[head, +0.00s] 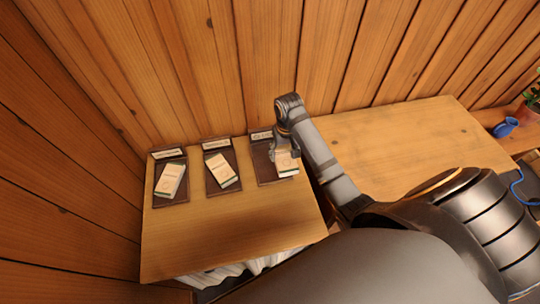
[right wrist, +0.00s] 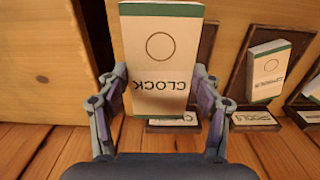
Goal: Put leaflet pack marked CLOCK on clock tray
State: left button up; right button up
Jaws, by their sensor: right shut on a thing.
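The leaflet pack marked CLOCK (right wrist: 160,62), cream with a green end, stands between the fingers of my right gripper (right wrist: 160,105) in the right wrist view. My right gripper (head: 284,152) is shut on this pack (head: 288,164) over the right-hand dark tray (head: 262,168) in the head view. I cannot tell whether the pack touches the tray. That tray's label is partly hidden and too small to read surely. My left gripper is not in view.
Two more dark trays, the middle one (head: 213,184) and the left one (head: 159,196), each hold a similar pack, (head: 221,171) and (head: 170,180). The wooden table front (head: 225,240) is bare. A plank wall stands behind. A blue mug (head: 505,127) is far right.

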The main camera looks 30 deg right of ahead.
jog(key=w+f, duration=0.2)
jog(key=w+a+f, duration=0.1)
jog(key=w+f, duration=0.3)
jog(key=shift+w+a, duration=0.1)
jog(key=shift+a, duration=0.15)
jog(key=shift+w+a+f, duration=0.1)
jog(key=shift+w+f, duration=0.15)
jog(key=shift+f, duration=0.75)
jog(key=shift+w+f, duration=0.2)
jog(key=shift+f, duration=0.8)
jog(key=shift+s+f, duration=0.1)
jog(key=shift+f, duration=0.05)
jog(key=o, duration=1.2)
jog(key=shift+o, duration=0.2)
